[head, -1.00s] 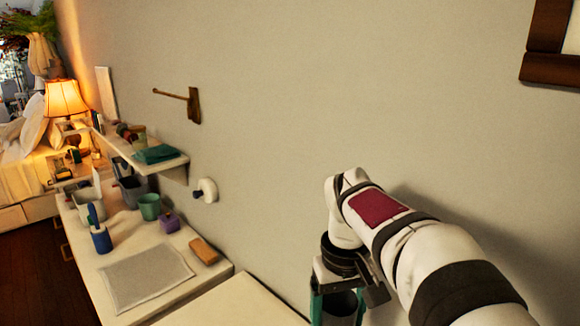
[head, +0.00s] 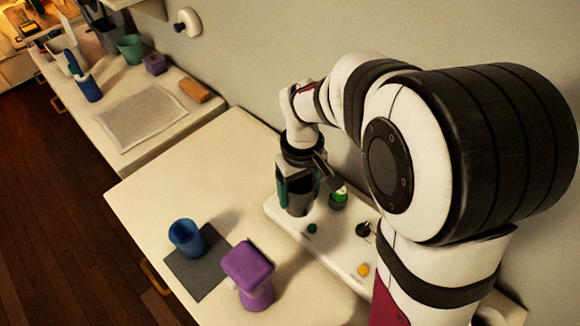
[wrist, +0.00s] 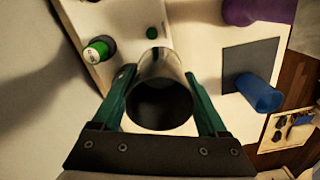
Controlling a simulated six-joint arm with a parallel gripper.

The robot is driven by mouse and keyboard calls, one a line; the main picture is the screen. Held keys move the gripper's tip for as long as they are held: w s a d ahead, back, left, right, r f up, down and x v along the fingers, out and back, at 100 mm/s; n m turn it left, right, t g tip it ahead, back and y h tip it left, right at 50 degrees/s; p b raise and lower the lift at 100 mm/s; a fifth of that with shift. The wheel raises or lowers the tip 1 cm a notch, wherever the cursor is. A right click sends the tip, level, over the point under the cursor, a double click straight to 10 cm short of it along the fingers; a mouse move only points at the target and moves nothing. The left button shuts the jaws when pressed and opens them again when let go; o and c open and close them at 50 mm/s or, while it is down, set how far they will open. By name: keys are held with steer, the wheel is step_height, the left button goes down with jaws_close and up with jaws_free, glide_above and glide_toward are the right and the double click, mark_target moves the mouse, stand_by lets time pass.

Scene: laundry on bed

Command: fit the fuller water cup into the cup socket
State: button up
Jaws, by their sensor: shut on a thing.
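My gripper (head: 297,192) has green fingers and is shut on a grey cup (head: 299,206), held at the left part of a white panel (head: 335,248). In the wrist view the cup (wrist: 162,100) sits between both fingers, its dark round mouth facing the camera; I cannot make out a water level. A blue cup (head: 187,238) stands on a dark grey mat (head: 190,272) to the left; it shows in the wrist view too (wrist: 258,93). Its water level is not visible. I cannot make out a cup socket; the cup's lower end hides what is under it.
The panel carries a green-capped round part (head: 339,196), a small green button (head: 312,228), a black knob (head: 363,229) and a yellow button (head: 363,269). A purple object (head: 250,265) stands by the mat. The table's left part is bare.

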steer(key=shift+a+f, duration=5.8)
steer(key=shift+a, duration=0.2)
steer(key=o, duration=1.4)
steer(key=shift+f, duration=0.1)
